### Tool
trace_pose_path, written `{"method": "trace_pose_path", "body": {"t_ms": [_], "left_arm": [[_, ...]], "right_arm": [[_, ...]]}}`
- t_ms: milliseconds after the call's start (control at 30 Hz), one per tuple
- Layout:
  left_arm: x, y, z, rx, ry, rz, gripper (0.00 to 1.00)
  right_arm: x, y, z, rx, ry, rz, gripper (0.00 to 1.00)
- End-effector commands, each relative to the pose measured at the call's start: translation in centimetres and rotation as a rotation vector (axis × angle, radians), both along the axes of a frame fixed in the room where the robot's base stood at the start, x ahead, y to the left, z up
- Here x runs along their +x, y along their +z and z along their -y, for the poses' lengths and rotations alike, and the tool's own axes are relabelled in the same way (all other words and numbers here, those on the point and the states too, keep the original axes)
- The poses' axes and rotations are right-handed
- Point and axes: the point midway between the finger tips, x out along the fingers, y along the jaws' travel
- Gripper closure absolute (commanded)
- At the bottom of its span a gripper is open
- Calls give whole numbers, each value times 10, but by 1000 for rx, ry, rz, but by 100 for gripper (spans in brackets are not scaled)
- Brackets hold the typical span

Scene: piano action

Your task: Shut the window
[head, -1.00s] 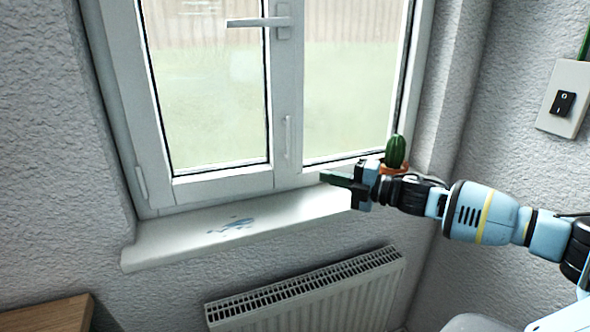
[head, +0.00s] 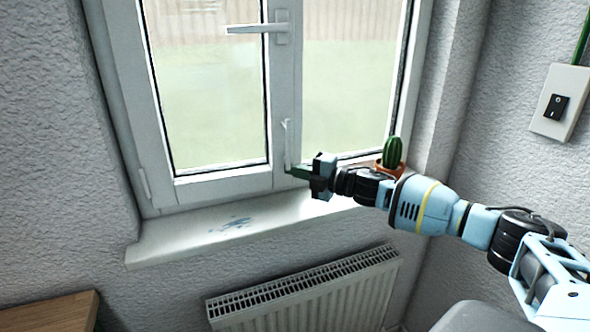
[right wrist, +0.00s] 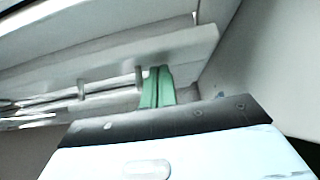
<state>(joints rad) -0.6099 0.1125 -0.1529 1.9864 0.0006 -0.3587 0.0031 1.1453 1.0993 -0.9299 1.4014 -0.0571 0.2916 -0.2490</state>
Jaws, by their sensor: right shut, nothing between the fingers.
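The white window's left sash (head: 175,188) fills the upper left of the head view. Its lever handle (head: 255,28) points sideways to the left. A slim upright pull (head: 288,143) sits lower on the sash's right side. I cannot tell whether the sash is flush or slightly ajar. My right gripper (head: 296,171) is shut and empty, its green fingertips at the foot of the pull. In the right wrist view the green fingers (right wrist: 157,88) are together beside a grey bar on a white frame; contact is unclear. My left gripper is out of view.
A cactus in an orange pot (head: 391,157) stands on the sill (head: 180,241), just behind my right arm. A blue stain marks the sill. A radiator (head: 305,296) is below, a wooden top (head: 50,312) at lower left, and a switch (head: 557,106) on the right wall.

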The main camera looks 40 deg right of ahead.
Motion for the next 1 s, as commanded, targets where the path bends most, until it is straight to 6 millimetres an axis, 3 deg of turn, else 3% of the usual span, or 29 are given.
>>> {"method": "trace_pose_path", "body": {"t_ms": [433,800,1000], "left_arm": [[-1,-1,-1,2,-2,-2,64],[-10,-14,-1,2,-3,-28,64],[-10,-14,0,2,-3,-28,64]], "right_arm": [[4,-1,-1,0,1,0,100],[29,-2,8,1,68,3,100],[33,0,10,0,80,1,100]]}}
